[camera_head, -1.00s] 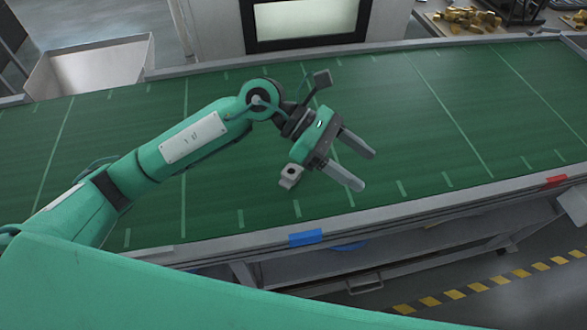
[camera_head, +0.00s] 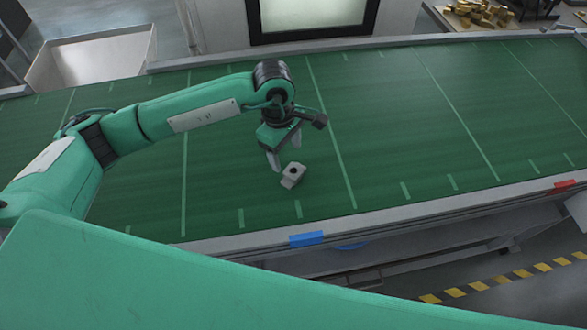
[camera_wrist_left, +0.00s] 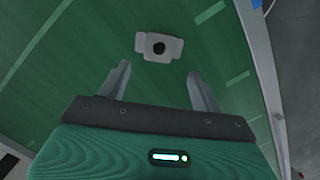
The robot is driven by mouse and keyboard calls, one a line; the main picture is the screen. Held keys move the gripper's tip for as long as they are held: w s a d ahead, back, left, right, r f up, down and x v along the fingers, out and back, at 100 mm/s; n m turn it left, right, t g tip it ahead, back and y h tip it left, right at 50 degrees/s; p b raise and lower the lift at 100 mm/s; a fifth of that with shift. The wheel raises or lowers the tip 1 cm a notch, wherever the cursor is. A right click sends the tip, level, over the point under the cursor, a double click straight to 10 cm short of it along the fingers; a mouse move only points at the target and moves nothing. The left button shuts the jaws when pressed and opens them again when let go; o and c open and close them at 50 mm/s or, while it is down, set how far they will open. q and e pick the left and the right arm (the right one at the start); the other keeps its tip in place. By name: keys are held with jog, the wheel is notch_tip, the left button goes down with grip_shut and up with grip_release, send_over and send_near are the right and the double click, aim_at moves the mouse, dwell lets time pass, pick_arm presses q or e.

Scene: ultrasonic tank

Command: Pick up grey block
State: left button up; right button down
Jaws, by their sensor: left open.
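The grey block (camera_head: 292,175) lies on the green belt, and a dark round hole shows in its top. My left gripper (camera_head: 284,156) points down just behind the block, its fingers close to it in the head view. In the left wrist view the block (camera_wrist_left: 159,46) lies beyond the fingertips, roughly centred between them and apart from them. My left gripper (camera_wrist_left: 158,72) is open, with nothing between its fingers. My right gripper is not in view.
The green belt (camera_head: 400,130) is bare around the block. A metal rail with a blue marker (camera_head: 306,239) and a red marker (camera_head: 564,184) runs along its near edge. A pale bin (camera_head: 95,62) stands behind at the left. Brass-coloured parts (camera_head: 482,12) lie at the far right.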

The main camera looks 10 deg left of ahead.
aim_at(293, 167)
pick_arm(q)
jog(key=shift+s+d+f, duration=0.1)
jog(key=shift+f, duration=0.45)
jog(key=shift+d+f+p, duration=0.15)
jog(key=shift+f+p, duration=0.05)
jog(key=shift+p, duration=0.25)
jog(key=f+p, duration=0.1)
jog(key=f, duration=0.1)
jog(key=d+f+p, duration=0.1)
jog(key=shift+s+d+f+p, duration=0.1)
jog(key=shift+s+f+p, duration=0.05)
jog(key=shift+f+p, duration=0.2)
jog(key=shift+f, duration=0.45)
jog(key=c, duration=1.2)
jog(key=shift+r, duration=0.15)
